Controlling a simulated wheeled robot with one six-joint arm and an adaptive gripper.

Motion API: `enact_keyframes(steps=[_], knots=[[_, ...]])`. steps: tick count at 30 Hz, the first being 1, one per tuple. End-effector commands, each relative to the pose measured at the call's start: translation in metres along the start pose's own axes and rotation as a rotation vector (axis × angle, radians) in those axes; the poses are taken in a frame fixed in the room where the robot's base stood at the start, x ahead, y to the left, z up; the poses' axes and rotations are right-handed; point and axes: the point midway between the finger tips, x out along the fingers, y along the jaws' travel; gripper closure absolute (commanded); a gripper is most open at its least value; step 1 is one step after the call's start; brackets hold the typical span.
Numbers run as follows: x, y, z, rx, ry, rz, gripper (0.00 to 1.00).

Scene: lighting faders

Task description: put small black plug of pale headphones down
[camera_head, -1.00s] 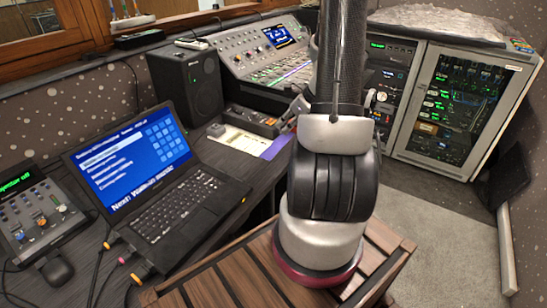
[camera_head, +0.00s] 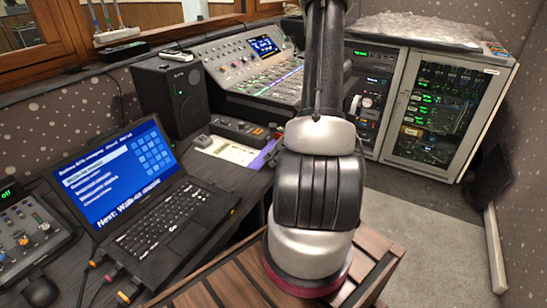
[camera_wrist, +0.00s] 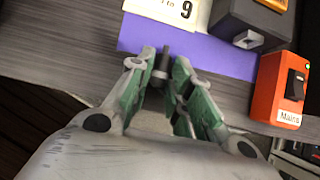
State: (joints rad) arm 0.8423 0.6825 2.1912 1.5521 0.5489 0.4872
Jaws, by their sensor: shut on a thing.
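In the wrist view my gripper (camera_wrist: 160,60) has its green-padded fingers closed around a small dark plug (camera_wrist: 163,58). The plug stands out between the fingertips, above the dark desk and close to the edge of a purple sheet (camera_wrist: 210,58). I cannot tell whether it touches the surface. The pale headphones cannot be made out in either view. In the head view my own arm hides most of the gripper and the plug.
An orange switch box labelled Mains (camera_wrist: 283,90) and a dark box (camera_wrist: 250,22) are right of the gripper. A white card (camera_wrist: 170,8) lies beyond. A laptop (camera_head: 160,220), speaker (camera_head: 170,95) and fader console (camera_head: 262,75) occupy the desk.

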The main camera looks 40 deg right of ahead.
Motion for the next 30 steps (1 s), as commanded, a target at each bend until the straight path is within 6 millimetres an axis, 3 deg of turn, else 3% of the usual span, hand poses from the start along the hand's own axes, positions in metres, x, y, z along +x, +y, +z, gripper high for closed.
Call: enact_keyframes(steps=[13, 14, 17, 30], knots=[[0.0109, 0.0007, -0.0093, 0.002, 0.008, 0.001, 1.0], [0.0109, 0.0008, -0.0093, 0.002, 0.008, 0.002, 0.78], [0.0109, 0.0011, -0.0093, 0.002, 0.008, 0.002, 0.6], [0.0092, 0.0023, -0.0094, 0.003, 0.008, 0.004, 0.58]])
